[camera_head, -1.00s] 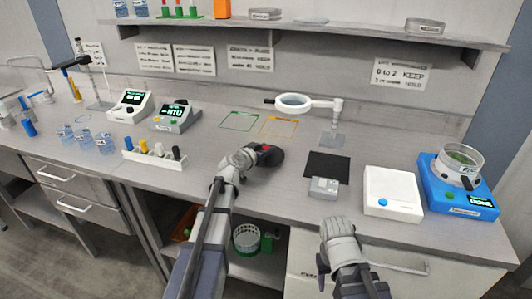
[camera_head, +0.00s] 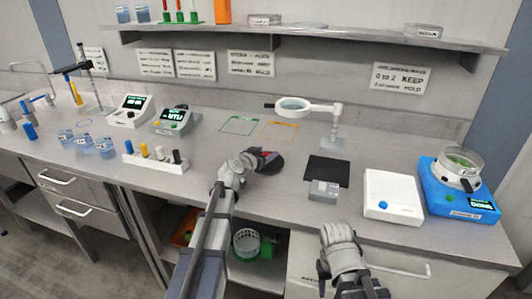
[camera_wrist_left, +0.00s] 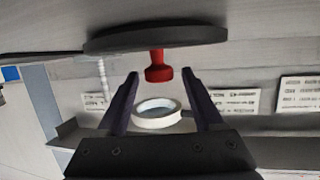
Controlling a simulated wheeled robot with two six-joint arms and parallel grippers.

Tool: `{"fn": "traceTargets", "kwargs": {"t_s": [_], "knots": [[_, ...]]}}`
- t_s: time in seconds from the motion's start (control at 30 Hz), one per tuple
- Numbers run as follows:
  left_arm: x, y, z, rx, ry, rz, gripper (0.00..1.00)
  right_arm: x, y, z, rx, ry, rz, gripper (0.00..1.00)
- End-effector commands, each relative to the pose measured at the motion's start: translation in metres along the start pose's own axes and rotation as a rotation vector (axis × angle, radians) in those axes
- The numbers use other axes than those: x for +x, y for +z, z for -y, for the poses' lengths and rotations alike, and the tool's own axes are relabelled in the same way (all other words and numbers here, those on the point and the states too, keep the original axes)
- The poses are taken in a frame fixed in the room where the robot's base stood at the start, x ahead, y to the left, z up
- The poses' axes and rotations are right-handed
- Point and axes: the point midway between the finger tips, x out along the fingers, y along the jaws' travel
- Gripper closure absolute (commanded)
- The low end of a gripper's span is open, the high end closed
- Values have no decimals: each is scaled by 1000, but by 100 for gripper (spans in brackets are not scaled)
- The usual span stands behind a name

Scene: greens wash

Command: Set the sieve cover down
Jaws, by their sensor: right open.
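The sieve cover (camera_head: 272,165) is a dark disc with a red knob. It lies on the bench just beyond my left gripper (camera_head: 254,158), which partly hides it in the head view. In the left wrist view the cover (camera_wrist_left: 195,36) appears inverted, with its red knob (camera_wrist_left: 158,68) between the spread fingers of my left gripper (camera_wrist_left: 160,76). Gaps show on both sides of the knob. My right gripper (camera_head: 338,232) is open and empty over the bench's front edge.
A white box (camera_head: 393,190) and a black mat (camera_head: 327,169) with a small grey block (camera_head: 323,191) are to the right. A ring magnifier (camera_head: 310,105) stands behind. A rack of pegs (camera_head: 157,163) is left. Green and orange outlined areas at the back are clear.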

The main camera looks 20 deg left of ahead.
Motion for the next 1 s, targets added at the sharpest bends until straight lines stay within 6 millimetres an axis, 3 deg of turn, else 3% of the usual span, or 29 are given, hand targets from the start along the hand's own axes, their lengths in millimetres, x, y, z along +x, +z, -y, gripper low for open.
{"fn": "traceTargets", "kwargs": {"t_s": [0.03, 0.17, 0.37, 0.7, 1.0], "knots": [[-4, 10, -8, -3, 17, 13, 32, 6, 0, 0, 0, 0, 0, 50], [-5, 10, -8, -4, 17, 13, 32, 6, 0, 0, 0, 0, 0, 50], [-10, -5, -9, -3, 16, 12, 32, -10, 1, -1, 0, 0, 0, 50], [-84, -8, -6, -3, 11, 9, 32, -33, 2, -3, 0, 0, 0, 50], [-121, -8, -4, -2, 11, 8, 32, -44, 3, -4, 1, 0, 0, 50]]}}
